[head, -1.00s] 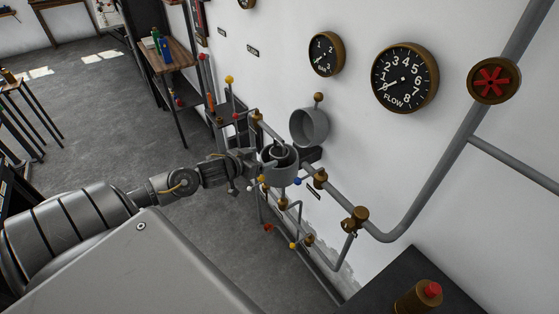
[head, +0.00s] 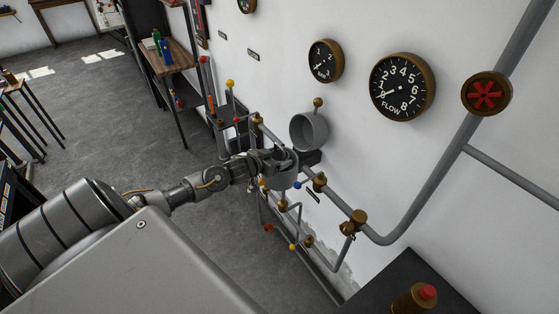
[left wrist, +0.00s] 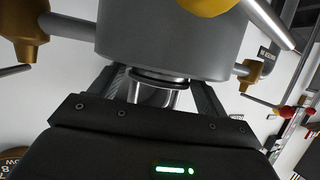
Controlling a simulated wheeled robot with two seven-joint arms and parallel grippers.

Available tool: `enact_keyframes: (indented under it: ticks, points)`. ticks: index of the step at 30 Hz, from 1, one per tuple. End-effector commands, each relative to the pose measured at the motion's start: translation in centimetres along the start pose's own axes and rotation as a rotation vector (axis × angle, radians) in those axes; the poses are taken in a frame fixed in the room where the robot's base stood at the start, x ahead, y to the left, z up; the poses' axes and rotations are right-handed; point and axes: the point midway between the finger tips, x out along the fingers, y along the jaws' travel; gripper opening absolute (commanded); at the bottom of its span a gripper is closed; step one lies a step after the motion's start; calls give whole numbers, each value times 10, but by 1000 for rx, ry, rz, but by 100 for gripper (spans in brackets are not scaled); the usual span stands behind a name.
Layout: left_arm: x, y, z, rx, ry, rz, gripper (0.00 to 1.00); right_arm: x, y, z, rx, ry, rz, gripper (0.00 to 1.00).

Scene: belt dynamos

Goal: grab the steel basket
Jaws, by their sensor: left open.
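The steel basket (left wrist: 152,94) shows in the left wrist view as a short shiny metal cylinder with a dark ring, at the rim of a grey pipe-mounted housing (left wrist: 165,35). My left gripper (left wrist: 155,85) is open, with one finger on each side of the basket; whether they touch it I cannot tell. In the head view my left gripper (head: 282,160) is over the mouth of the housing (head: 282,180) and hides most of the basket. My right gripper is not in view.
A round grey lid (head: 309,131) stands open against the wall behind the housing. Pipes with brass valves (head: 319,182) run beside it. Dials (head: 402,87) and a red handwheel (head: 486,94) are on the wall. A dark cabinet (head: 410,270) stands at lower right.

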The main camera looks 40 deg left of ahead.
Motion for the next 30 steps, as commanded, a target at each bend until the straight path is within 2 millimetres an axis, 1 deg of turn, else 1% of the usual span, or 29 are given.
enact_keyframes:
  ticks: [1,3,6,14,24,30]
  points:
    - [7,0,-3,-3,1,-1,76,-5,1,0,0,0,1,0]
    - [14,0,-2,-3,1,-2,76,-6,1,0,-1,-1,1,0]
    - [20,0,-1,0,1,0,76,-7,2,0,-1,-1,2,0]
    - [22,0,0,0,1,0,76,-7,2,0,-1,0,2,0]
    - [22,0,0,0,1,0,31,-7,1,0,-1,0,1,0]
    - [22,0,-1,0,3,0,31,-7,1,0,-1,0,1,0]
